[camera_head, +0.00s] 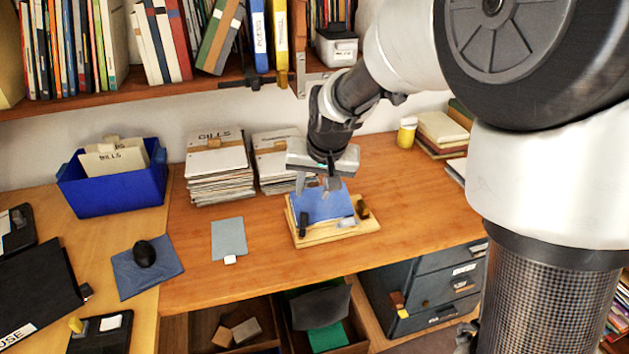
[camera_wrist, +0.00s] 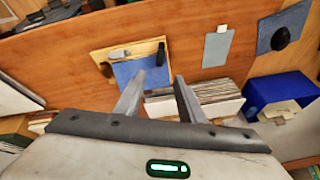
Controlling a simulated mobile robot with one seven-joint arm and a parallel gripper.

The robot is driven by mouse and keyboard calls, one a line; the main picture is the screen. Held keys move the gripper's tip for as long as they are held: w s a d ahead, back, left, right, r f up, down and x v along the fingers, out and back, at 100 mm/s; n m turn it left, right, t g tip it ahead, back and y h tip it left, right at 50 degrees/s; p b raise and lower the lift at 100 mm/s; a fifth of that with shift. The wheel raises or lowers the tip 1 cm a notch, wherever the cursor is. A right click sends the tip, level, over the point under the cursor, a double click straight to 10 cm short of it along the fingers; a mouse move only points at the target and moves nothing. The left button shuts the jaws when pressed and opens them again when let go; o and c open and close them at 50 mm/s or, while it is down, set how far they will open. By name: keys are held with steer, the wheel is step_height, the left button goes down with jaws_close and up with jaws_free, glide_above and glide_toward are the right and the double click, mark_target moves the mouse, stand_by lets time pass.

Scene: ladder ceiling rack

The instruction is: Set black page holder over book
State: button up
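A blue book (camera_head: 325,203) lies on a light wooden board (camera_head: 345,233) on the desk; it also shows in the wrist view (camera_wrist: 143,72). A small black holder (camera_head: 303,224) sits at the book's left edge, and it also shows in the wrist view (camera_wrist: 161,54). A second dark piece with a yellowish part (camera_head: 362,209) is on the board's right side, and it also shows in the wrist view (camera_wrist: 106,70). I cannot tell which is the page holder. My gripper (camera_head: 319,186) is open and empty above the book's far part; its fingers (camera_wrist: 160,76) are apart.
A pale grey piece (camera_head: 346,222) lies on the board. Paper stacks (camera_head: 220,172) stand behind at left, with a blue bin (camera_head: 112,190) further left. A grey pad (camera_head: 229,238) lies left of the board. A shelf (camera_head: 150,92) overhangs the back. The desk right of the board is clear.

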mark_target(303, 219)
steer(key=b+x, duration=0.2)
steer(key=x, duration=1.5)
steer(key=shift+c, duration=0.4)
jaws_close()
steer(key=shift+a+f+n+b, duration=0.1)
steer(key=shift+a+n+b, duration=0.15)
steer(key=shift+n+b, duration=0.35)
steer(key=shift+s+n, duration=0.1)
steer(key=shift+n, duration=0.3)
steer(key=shift+o, duration=0.4)
jaws_free()
steer(key=shift+a, duration=0.1)
